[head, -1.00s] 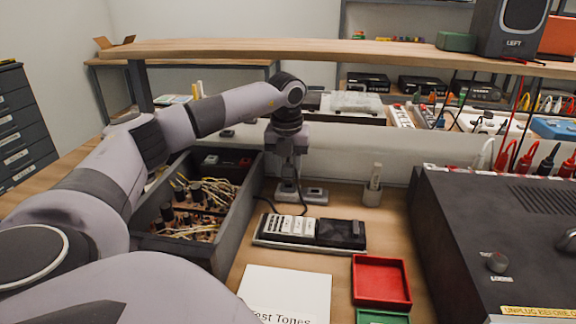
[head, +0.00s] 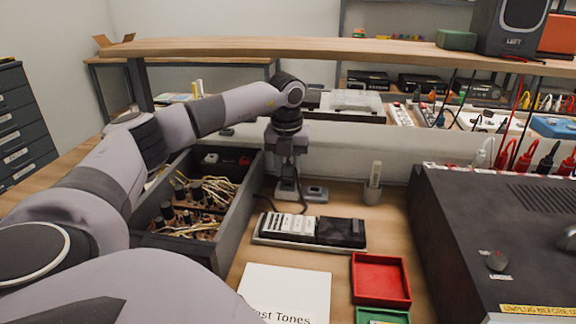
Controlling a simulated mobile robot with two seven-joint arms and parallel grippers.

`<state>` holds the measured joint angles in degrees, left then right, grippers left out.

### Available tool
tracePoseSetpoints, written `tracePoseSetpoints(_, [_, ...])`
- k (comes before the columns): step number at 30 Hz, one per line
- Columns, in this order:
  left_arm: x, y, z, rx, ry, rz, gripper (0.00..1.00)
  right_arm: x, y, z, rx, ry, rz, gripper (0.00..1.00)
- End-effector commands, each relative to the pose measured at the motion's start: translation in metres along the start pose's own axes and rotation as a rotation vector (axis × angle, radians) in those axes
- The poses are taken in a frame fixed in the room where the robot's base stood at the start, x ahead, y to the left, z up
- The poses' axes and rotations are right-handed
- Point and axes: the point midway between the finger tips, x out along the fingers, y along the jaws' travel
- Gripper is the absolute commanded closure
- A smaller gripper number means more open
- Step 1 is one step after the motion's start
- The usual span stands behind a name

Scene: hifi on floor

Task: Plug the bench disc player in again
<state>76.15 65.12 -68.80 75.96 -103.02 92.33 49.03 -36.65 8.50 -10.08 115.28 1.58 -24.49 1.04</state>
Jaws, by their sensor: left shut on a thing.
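My left gripper (head: 287,188) points down at the back of the bench. It is shut on what looks like the plug of a black cable, mostly hidden by the fingers. The black cable (head: 268,202) curves away close to the fingertips. A grey socket block (head: 315,193) lies right at the gripper; I cannot tell whether the plug is in it. A low black unit with pale keys or labels (head: 310,230) lies in front. I cannot tell which device is the bench disc player. My right gripper is not in view.
An open grey crate (head: 247,205) of wired parts stands left of the gripper. A big dark amplifier (head: 460,230) fills the right. A wooden shelf (head: 330,50) crosses above.

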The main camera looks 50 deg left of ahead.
Motion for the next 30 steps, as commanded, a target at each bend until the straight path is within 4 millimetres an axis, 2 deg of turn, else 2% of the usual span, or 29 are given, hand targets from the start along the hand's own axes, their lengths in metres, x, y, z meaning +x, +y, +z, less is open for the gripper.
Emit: tracePoseSetpoints(30, [0.012, 0.0, -0.002, 0.0, 0.0, 0.0, 0.92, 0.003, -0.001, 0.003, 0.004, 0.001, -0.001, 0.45])
